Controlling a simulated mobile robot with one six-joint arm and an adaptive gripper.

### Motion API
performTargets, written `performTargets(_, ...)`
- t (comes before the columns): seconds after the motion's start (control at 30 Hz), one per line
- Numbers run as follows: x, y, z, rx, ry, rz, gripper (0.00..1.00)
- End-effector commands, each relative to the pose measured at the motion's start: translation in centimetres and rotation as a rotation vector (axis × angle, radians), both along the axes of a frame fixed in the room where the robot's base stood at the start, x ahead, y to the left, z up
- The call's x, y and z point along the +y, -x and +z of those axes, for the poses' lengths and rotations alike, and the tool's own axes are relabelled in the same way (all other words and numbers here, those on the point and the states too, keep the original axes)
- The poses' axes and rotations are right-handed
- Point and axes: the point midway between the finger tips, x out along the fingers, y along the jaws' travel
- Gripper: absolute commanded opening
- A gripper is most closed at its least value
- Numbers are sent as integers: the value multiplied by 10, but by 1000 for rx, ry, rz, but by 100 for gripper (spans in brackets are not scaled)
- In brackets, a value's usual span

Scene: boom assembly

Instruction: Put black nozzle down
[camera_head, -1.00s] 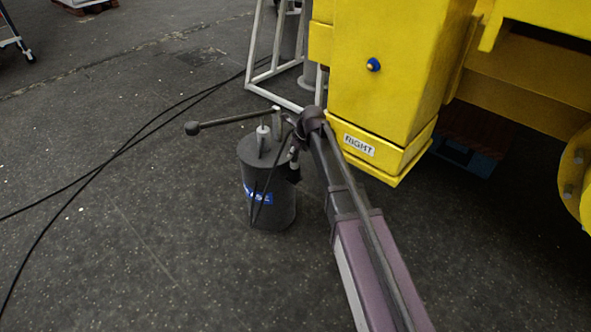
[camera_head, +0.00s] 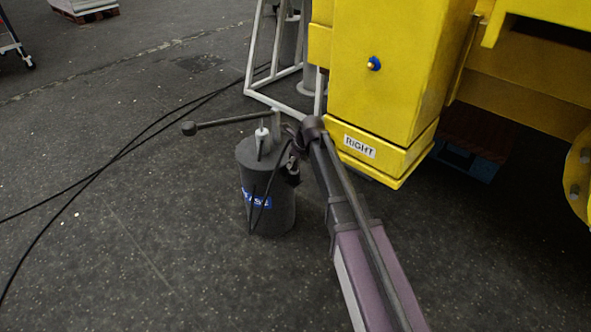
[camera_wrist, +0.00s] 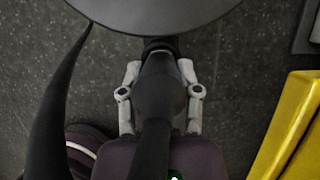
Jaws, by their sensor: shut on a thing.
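My gripper (camera_wrist: 160,98) is shut on the black nozzle (camera_wrist: 160,75) in the wrist view, with a pale finger on each side of it. A dark hose runs down from the nozzle across the gripper. In the head view, my gripper (camera_head: 290,165) is at the right side of a dark grey cylindrical pump canister (camera_head: 278,212) with a blue label. The nozzle is too small and dark to make out there. The canister's round top (camera_wrist: 165,10) fills the upper part of the wrist view. I cannot tell whether the nozzle touches it.
A yellow machine column (camera_head: 385,80) marked RIGHT stands close on the right. The canister's long lever handle (camera_head: 225,122) sticks out to the left. A white metal frame (camera_head: 262,50) stands behind. Black cables (camera_head: 110,160) lie on the left floor, which is otherwise mostly clear.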

Motion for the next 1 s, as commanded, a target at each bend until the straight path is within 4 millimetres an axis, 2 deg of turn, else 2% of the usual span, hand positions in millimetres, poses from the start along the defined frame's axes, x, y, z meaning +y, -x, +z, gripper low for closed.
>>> performTargets(0.03, 0, 0, -9, 0, 0, 0, 0)
performTargets(0.2, 0, 0, -20, 0, 0, 0, 0)
performTargets(0.77, 1, 0, -25, 0, 0, 1, 0)
performTargets(0.8, 1, 0, -25, 0, 0, 1, 47)
performTargets(0.9, 1, 0, -24, 0, 0, 2, 77)
performTargets(1.0, 2, 0, -24, 0, 0, 2, 78)
